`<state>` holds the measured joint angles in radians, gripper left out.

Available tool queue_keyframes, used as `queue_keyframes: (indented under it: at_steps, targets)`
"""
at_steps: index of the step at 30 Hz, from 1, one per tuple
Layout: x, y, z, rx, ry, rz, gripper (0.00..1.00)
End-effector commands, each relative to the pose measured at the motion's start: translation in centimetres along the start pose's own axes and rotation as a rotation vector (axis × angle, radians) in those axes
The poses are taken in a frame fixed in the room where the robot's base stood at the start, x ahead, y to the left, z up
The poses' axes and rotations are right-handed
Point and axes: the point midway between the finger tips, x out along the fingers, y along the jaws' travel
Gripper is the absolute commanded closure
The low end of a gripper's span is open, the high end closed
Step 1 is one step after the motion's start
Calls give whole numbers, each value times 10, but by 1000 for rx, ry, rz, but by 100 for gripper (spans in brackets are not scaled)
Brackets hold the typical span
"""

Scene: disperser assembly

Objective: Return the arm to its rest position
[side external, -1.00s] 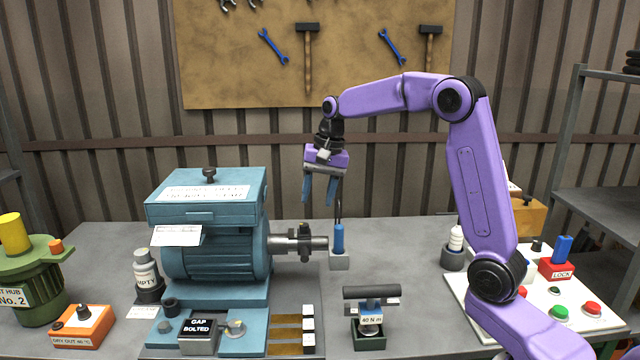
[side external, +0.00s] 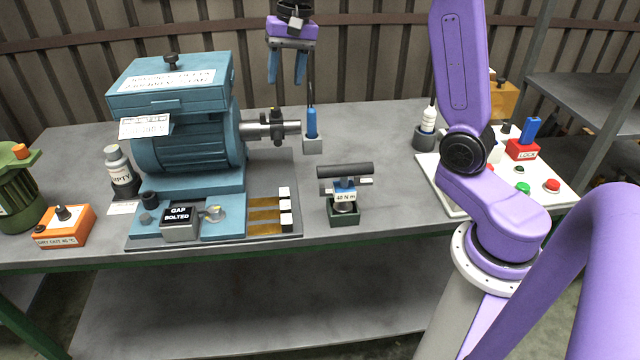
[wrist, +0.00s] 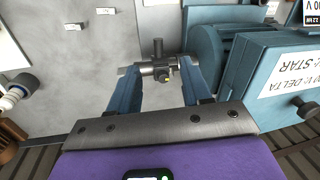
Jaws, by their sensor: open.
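My gripper (side external: 287,80) hangs high above the bench with its two blue fingers pointing down, apart and empty. It is over the shaft end of the blue motor (side external: 190,145). In the wrist view my gripper (wrist: 160,80) shows its fingers spread, with the motor shaft and its dark clamp-like fitting (wrist: 158,66) seen between them, below and apart from them. The upper arm links are out of the side view's top edge.
A blue-handled tool (side external: 311,122) stands in a grey holder by the shaft end. A torque tool (side external: 345,185) sits in a green holder. A white bottle (side external: 429,118) and a button panel (side external: 535,188) are at the right. Bare bench lies between.

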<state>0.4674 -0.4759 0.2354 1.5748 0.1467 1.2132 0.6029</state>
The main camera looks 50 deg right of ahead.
Motion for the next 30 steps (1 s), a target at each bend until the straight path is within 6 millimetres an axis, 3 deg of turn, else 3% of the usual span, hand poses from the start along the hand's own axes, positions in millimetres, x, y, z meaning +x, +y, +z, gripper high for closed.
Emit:
queue_keyframes:
  at_steps: [7,14,21,30]
  targets:
    - [14,-10,87,-358,-37,31,52]
    - [27,6,163,-695,-68,55,52]
    - [39,42,234,-1051,-97,74,52]
    - [53,109,300,-1489,-131,90,52]
